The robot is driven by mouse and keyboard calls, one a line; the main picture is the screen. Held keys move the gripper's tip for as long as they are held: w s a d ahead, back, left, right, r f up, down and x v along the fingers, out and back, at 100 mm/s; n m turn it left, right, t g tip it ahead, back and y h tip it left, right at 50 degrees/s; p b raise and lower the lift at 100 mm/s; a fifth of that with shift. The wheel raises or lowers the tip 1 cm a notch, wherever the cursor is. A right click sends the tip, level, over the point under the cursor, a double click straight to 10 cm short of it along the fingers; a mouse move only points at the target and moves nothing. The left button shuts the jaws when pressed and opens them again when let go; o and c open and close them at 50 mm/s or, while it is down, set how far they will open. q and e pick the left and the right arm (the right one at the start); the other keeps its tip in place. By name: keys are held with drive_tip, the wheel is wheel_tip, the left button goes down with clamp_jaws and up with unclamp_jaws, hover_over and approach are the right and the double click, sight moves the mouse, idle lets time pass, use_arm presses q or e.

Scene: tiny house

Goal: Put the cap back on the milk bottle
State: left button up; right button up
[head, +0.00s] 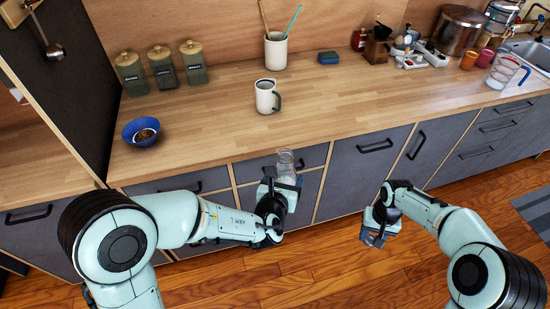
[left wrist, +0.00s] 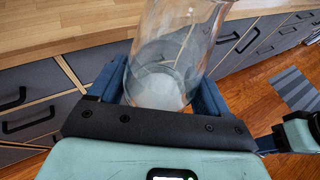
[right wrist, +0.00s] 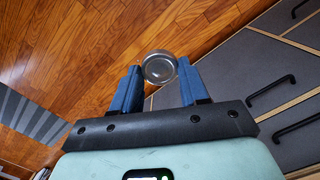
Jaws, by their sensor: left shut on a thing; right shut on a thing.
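The milk bottle (head: 285,163) is clear glass and shows above my left gripper (head: 283,184), in front of the drawers at the counter's front edge. In the left wrist view the bottle (left wrist: 168,60) sits between the blue fingers, with white at its bottom. The left gripper is shut on it.
The wooden counter (head: 200,130) has a wide clear middle. On it stand a white mug (head: 266,97), a blue bowl (head: 141,132), several canisters (head: 162,70) and a utensil holder (head: 276,50). Grey drawers (head: 375,155) lie close behind both grippers.

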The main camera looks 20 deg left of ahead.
sight(294, 183)
use_arm(q)
drive_tip(key=shift+s+d+r+m+h, duration=0.25)
drive_tip(key=shift+d+m+h, duration=0.15)
drive_tip(key=shift+d, duration=0.3)
drive_tip(key=shift+s+d+r+m+h, duration=0.15)
drive_tip(key=shift+s+d+m+h, duration=0.2)
drive_tip(key=shift+d, duration=0.35)
drive_tip(key=shift+w, duration=0.1)
drive_tip(key=shift+a, duration=0.15)
